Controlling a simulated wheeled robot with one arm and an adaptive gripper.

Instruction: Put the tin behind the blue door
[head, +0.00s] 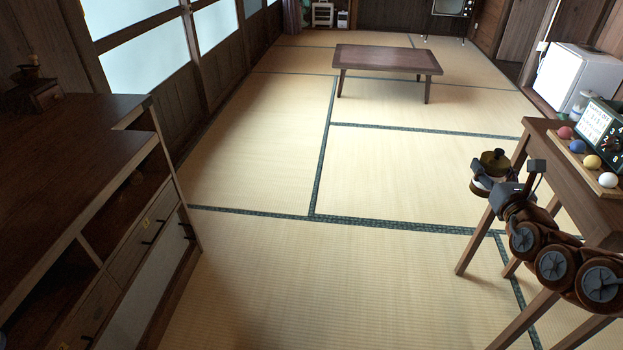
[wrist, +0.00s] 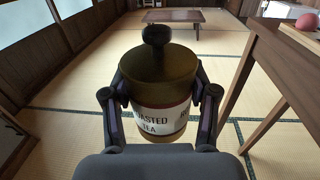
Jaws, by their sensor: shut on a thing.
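The tin (wrist: 160,85) is a round canister with a brass-coloured lid, a dark knob on top and a white label reading "ROASTED TEA" in part. My gripper (wrist: 160,108) is shut on its sides and holds it upright. In the head view the tin (head: 494,160) shows small at the right, held in my gripper (head: 485,184) in the air beside the wooden table. No blue door shows in either view. The wooden cabinet (head: 75,190) at the left has open shelves, drawers with dark handles and a pale lower panel.
A wooden table (head: 563,165) at the right bears coloured balls (head: 592,162) and a dark board with writing (head: 603,128). A low table (head: 388,60) stands at the back, a white box-like appliance (head: 580,75) at the back right. The tatami floor (head: 330,270) between is clear.

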